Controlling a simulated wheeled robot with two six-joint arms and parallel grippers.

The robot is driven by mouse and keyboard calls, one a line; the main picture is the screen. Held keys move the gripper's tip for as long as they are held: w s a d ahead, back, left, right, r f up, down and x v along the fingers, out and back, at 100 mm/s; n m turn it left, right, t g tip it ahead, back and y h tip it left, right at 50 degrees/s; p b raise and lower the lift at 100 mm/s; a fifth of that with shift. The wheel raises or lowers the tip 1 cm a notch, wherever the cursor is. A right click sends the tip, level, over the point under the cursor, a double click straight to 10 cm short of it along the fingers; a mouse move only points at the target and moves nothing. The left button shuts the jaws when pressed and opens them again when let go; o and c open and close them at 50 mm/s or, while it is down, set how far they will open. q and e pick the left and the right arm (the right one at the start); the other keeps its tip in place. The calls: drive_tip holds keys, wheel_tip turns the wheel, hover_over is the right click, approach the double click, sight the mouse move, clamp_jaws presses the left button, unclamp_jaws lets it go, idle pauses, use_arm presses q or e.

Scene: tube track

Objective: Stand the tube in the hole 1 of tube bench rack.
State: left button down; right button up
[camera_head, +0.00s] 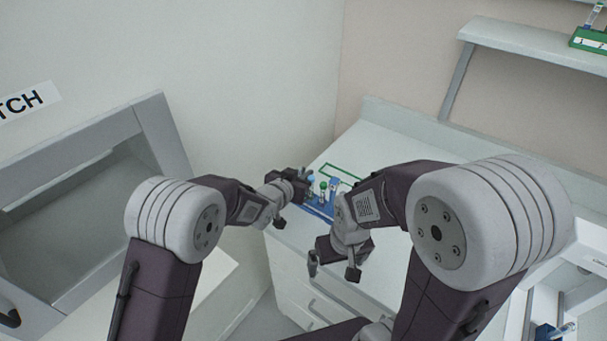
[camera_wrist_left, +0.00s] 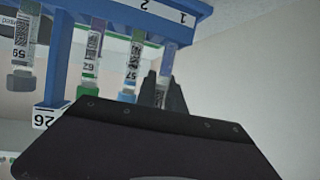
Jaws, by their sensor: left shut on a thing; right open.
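The blue tube bench rack (camera_head: 318,211) stands on the bench, with capped tubes in it. The left wrist view shows the rack upside down (camera_wrist_left: 70,40), with the labels 1 and 2 on its rail. My left gripper (camera_head: 304,181) is at the rack. In the wrist view my left gripper (camera_wrist_left: 163,92) is shut on a tube (camera_wrist_left: 167,62) with a purple end, close to the rail near label 1. I cannot tell whether the tube's end is inside a hole; its cap is hidden. My right gripper (camera_head: 334,270) is open and empty, in front of the bench.
A blue-capped tube (camera_wrist_left: 130,72), a green-capped tube (camera_wrist_left: 90,62) and a grey-capped tube (camera_wrist_left: 20,60) stand beside the held tube. A green outline (camera_head: 342,170) marks the bench behind the rack. A wall shelf (camera_head: 530,38) carries a green rack (camera_head: 588,42).

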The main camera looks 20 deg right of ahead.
use_arm(q)
drive_tip(key=shift+s+f, duration=0.2)
drive_tip(key=shift+f, duration=0.05)
use_arm(e)
drive_tip(key=shift+s+a+f, duration=0.1)
drive_tip(key=shift+s+f, duration=0.3)
drive_tip(key=shift+f, duration=0.05)
use_arm(q)
drive_tip(key=shift+f, duration=0.15)
use_arm(e)
drive_tip(key=shift+f, duration=0.15)
use_arm(q)
drive_tip(key=shift+r, duration=0.35)
use_arm(e)
drive_tip(key=shift+r, duration=0.25)
use_arm(q)
drive_tip(key=shift+w+r, duration=0.1)
drive_tip(key=shift+w, duration=0.2)
use_arm(e)
drive_tip(key=shift+w, duration=0.2)
use_arm(q)
drive_tip(key=shift+r, duration=0.1)
use_arm(e)
drive_tip(key=shift+r, duration=0.1)
use_arm(q)
drive_tip(key=shift+w+r+p, duration=0.15)
drive_tip(key=shift+w+p, duration=0.2)
drive_tip(key=shift+p, duration=0.05)
use_arm(e)
drive_tip(key=shift+r, duration=0.1)
